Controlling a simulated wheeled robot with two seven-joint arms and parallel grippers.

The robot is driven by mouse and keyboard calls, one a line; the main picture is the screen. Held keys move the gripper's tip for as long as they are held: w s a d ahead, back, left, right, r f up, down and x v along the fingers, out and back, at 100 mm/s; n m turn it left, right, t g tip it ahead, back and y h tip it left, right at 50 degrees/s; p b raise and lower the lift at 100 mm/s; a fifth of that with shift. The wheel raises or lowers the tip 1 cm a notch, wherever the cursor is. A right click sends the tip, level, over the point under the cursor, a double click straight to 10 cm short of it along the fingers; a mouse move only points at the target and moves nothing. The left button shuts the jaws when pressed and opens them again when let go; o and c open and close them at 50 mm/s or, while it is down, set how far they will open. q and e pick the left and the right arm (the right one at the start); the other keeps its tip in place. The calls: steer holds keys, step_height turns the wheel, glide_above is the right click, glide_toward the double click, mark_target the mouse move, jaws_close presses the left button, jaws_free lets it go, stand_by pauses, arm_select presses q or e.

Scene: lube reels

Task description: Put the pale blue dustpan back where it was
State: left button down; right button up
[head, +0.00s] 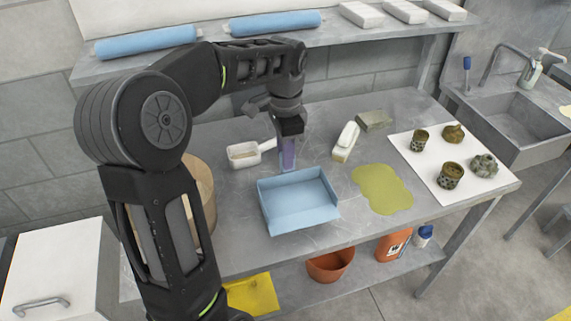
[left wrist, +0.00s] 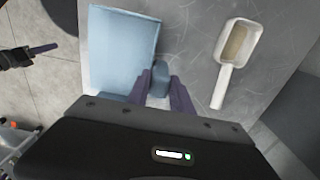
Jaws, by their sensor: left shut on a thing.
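The pale blue dustpan (head: 297,203) is at the front middle of the grey table, its open pan toward the table's front edge and its handle toward the back. It also shows in the left wrist view (left wrist: 122,52). My left gripper (head: 287,158) comes down from above with its purple fingers shut around the dustpan's handle; the fingers show in the left wrist view (left wrist: 161,84) on either side of the handle. I cannot tell whether the pan touches the table. My right gripper (left wrist: 42,48) shows at the left edge of the left wrist view, away from the dustpan, its opening unclear.
A white scoop (head: 245,154) lies left of the handle. A white-topped brush (head: 346,141), a grey-green block (head: 374,120) and a yellow-green mat (head: 382,189) lie to the right. A white board (head: 435,150) holds several dark parts. A shelf with blue rolls (head: 146,41) hangs behind.

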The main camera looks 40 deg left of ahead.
mark_target(296, 187)
arm_select(q)
steer(key=shift+f, duration=0.1)
step_height(296, 187, down, 3)
steer(key=shift+f, duration=0.25)
steer(key=shift+f, duration=0.2)
steer(key=c, duration=1.1)
jaws_free()
steer(key=shift+c, duration=0.2)
steer(key=shift+r, duration=0.15)
